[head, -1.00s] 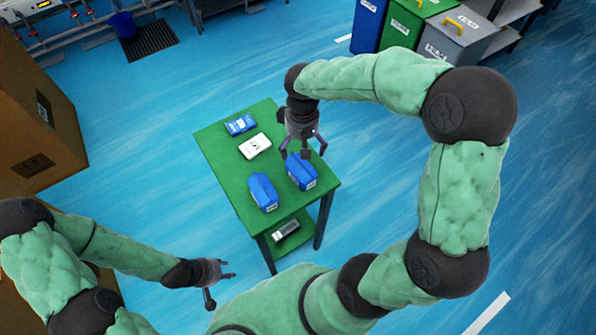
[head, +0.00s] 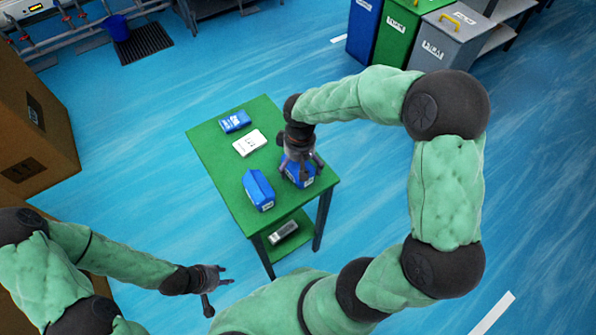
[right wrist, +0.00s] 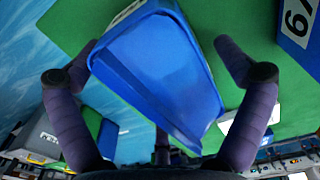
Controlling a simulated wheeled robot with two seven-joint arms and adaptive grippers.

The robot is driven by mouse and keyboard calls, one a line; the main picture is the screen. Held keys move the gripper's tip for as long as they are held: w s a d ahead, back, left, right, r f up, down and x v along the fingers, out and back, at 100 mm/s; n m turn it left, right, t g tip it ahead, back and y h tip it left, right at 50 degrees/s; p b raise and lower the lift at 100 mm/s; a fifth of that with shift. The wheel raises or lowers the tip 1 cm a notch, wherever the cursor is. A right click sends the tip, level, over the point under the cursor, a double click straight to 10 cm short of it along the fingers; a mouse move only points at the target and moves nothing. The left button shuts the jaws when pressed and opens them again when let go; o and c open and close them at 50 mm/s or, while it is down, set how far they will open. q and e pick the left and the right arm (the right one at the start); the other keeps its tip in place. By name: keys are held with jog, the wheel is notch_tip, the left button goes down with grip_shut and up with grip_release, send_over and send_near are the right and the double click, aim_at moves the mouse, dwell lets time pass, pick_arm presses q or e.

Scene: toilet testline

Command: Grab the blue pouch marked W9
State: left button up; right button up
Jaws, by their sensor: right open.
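Two blue pouches stand near the front of the green table (head: 228,178). My right gripper (head: 302,170) is over the right pouch (head: 294,179) and partly hides it. In the right wrist view this blue pouch (right wrist: 165,70) lies between the open fingers (right wrist: 158,50); I cannot tell whether they touch it. The left pouch (head: 258,188) shows at the right edge of the wrist view (right wrist: 298,48); its cut-off label has a character like a 6 or an upside-down 9. The right pouch's label is unreadable. My left gripper (head: 217,290) is open and empty, left of the table's front.
A white pack (head: 249,143) and a flat blue pack (head: 235,121) lie farther back on the table. A small item (head: 283,232) is on the lower shelf. Bins (head: 408,30) stand at the back right, brown boxes (head: 35,130) at the left.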

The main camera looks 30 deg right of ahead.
jog(key=shift+f, duration=0.1)
jog(key=c, duration=1.1)
